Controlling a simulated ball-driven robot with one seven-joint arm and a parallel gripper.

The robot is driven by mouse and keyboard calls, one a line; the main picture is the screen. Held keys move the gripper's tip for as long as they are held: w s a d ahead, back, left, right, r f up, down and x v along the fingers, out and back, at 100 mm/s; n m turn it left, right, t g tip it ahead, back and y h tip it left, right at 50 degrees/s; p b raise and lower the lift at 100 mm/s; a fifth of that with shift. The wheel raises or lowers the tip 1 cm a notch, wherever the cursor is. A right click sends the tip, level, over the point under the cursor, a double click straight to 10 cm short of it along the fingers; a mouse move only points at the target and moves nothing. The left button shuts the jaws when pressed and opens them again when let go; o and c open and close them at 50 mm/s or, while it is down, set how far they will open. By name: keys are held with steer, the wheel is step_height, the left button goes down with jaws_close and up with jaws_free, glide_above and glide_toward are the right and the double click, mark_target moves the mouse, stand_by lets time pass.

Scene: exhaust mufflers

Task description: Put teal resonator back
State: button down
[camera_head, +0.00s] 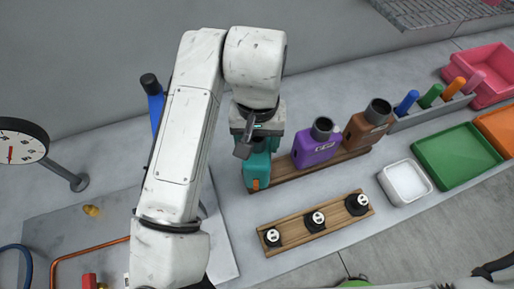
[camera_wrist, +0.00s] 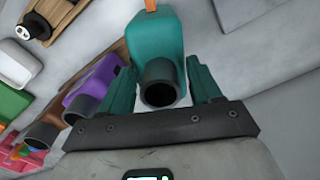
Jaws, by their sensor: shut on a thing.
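The teal resonator (camera_head: 258,169) is a blocky teal can with a dark round pipe and an orange tab at its lower end. It is upright at the left end of a long wooden rack (camera_head: 291,172). I cannot tell whether it rests on the rack or hangs just above it. My gripper (camera_head: 254,143) is shut on it from above. In the wrist view, the fingers of my gripper (camera_wrist: 160,72) stand on both sides of the pipe of the teal resonator (camera_wrist: 155,38). My arm hides part of the scene to the left.
A purple muffler (camera_head: 314,148) and a brown one (camera_head: 363,130) stand to the right on the same rack. A smaller wooden board (camera_head: 293,232) with three dark-and-white pieces lies in front. A white tray (camera_head: 430,190) and green tray (camera_head: 436,170) are to the right. A gauge (camera_head: 20,141) stands left.

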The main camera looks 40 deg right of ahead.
step_height(320, 180, down, 4)
steer(key=shift+r+b, duration=0.25)
steer(key=shift+b, duration=1)
steer(key=shift+c, duration=2.2)
jaws_free()
steer(key=shift+f, duration=0.1)
steer(key=shift+o, duration=1.2)
steer(key=shift+w, duration=0.1)
steer(key=shift+r, duration=0.2)
step_height(320, 180, up, 12)
steer(key=shift+r, duration=0.1)
